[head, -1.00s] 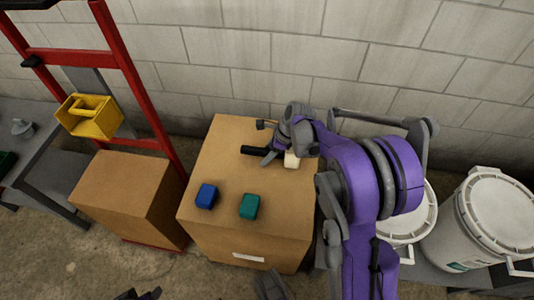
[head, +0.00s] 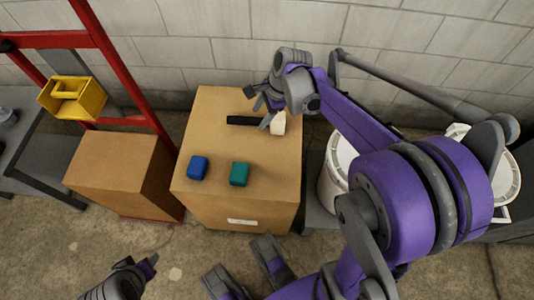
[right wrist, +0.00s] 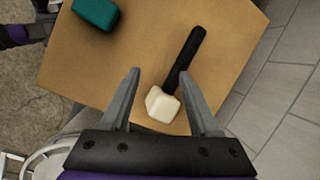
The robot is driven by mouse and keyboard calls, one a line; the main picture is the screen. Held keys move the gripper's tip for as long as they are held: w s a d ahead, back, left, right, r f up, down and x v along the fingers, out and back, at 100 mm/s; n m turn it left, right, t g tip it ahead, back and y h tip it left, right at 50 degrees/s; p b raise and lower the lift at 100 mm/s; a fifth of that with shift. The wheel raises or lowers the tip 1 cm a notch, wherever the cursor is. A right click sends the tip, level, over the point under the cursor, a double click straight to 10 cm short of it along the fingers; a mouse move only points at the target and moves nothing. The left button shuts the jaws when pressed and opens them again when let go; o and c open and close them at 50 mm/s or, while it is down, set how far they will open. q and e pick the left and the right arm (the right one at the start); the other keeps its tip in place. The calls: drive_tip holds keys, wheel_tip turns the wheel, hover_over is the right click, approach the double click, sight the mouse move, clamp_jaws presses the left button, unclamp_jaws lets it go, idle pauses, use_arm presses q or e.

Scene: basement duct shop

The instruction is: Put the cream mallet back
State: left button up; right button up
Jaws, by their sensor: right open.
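The cream mallet (head: 278,124) lies on top of the tall cardboard box (head: 226,208), near its right edge. Its black handle points left in the head view. In the right wrist view, the mallet's cream head (right wrist: 163,104) shows between the spread fingers, with the handle running up and right. My right gripper (head: 264,112) is open over the mallet; its fingers (right wrist: 160,72) hold nothing, and the exact height gap is unclear. Grey and purple parts of mine show at the bottom of the head view; I cannot make out the left jaws for sure.
A blue block (head: 198,168) and a teal block (head: 239,174) sit on the same box, nearer me. A lower cardboard box (head: 112,168), a red frame (head: 128,75) and a yellow bin (head: 75,98) stand left. White buckets (head: 343,158) stand right; a block wall is behind.

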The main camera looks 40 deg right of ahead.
drive_tip(key=s+a+f+n+h, duration=0.1)
drive_tip(key=s+a+n, duration=0.4)
drive_tip(key=s+n, duration=0.4)
drive_tip(key=s+a+n+t+h, duration=0.1)
drive_tip(key=s+a+n, duration=0.4)
drive_tip(key=s+n, duration=0.4)
drive_tip(key=n, duration=0.3)
drive_tip(key=shift+s+f+t+h, duration=0.2)
drive_tip(key=shift+f+t+h, duration=0.1)
drive_tip(key=shift+f+h, duration=0.1)
use_arm(q)
drive_tip(key=shift+r, duration=0.1)
use_arm(e)
drive_tip(key=shift+a+r, duration=0.1)
use_arm(q)
wheel_tip(320, 180, up, 18)
drive_tip(key=w+p, duration=0.1)
drive_tip(key=p, duration=1.4)
drive_tip(key=shift+w+f+t+p, duration=0.25)
drive_tip(key=shift+t+p, duration=0.15)
use_arm(e)
wheel_tip(320, 180, up, 18)
drive_tip(key=w, duration=0.1)
drive_tip(key=shift+w+f+t, duration=0.25)
drive_tip(key=shift+w+t, duration=0.05)
drive_tip(key=shift+t, duration=0.1)
